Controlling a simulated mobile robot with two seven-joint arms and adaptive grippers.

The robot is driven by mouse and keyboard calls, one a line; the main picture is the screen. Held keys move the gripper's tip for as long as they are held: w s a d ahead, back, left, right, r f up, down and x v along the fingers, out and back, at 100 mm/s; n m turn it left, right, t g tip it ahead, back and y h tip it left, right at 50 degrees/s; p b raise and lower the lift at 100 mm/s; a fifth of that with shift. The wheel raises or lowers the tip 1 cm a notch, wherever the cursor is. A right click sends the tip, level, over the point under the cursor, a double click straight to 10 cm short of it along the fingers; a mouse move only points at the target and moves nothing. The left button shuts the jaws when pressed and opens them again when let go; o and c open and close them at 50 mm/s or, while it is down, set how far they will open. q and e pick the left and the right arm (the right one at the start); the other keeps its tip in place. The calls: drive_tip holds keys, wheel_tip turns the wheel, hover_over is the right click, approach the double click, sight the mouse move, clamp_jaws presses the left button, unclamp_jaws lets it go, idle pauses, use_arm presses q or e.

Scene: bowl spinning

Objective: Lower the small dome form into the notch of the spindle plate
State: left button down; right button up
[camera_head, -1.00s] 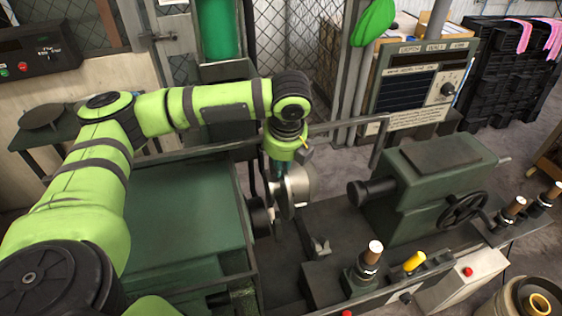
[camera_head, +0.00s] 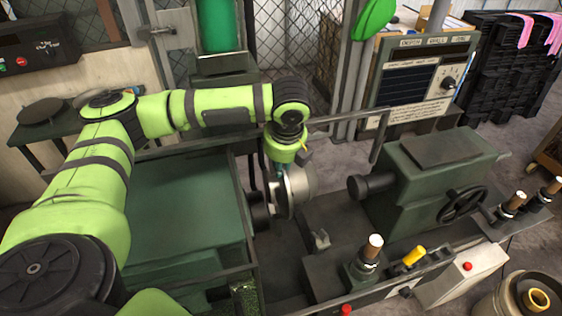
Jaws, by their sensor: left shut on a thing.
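My left gripper (camera_head: 283,166) hangs from the green arm over the lathe, mostly hidden behind its wrist. It is shut on the small dome form (camera_head: 303,181), a shiny silver rounded piece. A grey round plate edge (camera_head: 283,198) shows just left of the dome, probably the spindle plate, in line with the dark spindle (camera_head: 259,213) at the green headstock (camera_head: 185,205). The dome overlaps this plate in the picture. The notch is hidden, so I cannot tell whether the dome is seated in it. My right gripper is out of view.
The green tailstock (camera_head: 430,190) with a handwheel (camera_head: 463,205) stands to the right, its dark quill (camera_head: 371,186) pointing at the dome. A small metal bracket (camera_head: 320,240) sits on the bed below. Wooden-handled tools (camera_head: 368,256) stand at the front. A rail (camera_head: 345,116) runs behind.

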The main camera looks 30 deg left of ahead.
sight(279, 187)
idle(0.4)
use_arm(q)
drive_tip(key=shift+s+a+f, duration=0.1)
drive_tip(key=shift+a+f, duration=0.05)
drive_tip(key=shift+f, duration=0.35)
drive_tip(key=shift+f, duration=0.1)
drive_tip(key=shift+f, duration=0.4)
idle(0.5)
drive_tip(key=shift+f, duration=0.35)
drive_tip(key=shift+f, duration=0.45)
drive_tip(key=shift+f, duration=0.75)
drive_tip(key=shift+f, duration=0.4)
idle(0.3)
drive_tip(key=shift+f+b, duration=0.3)
drive_tip(key=shift+f, duration=0.45)
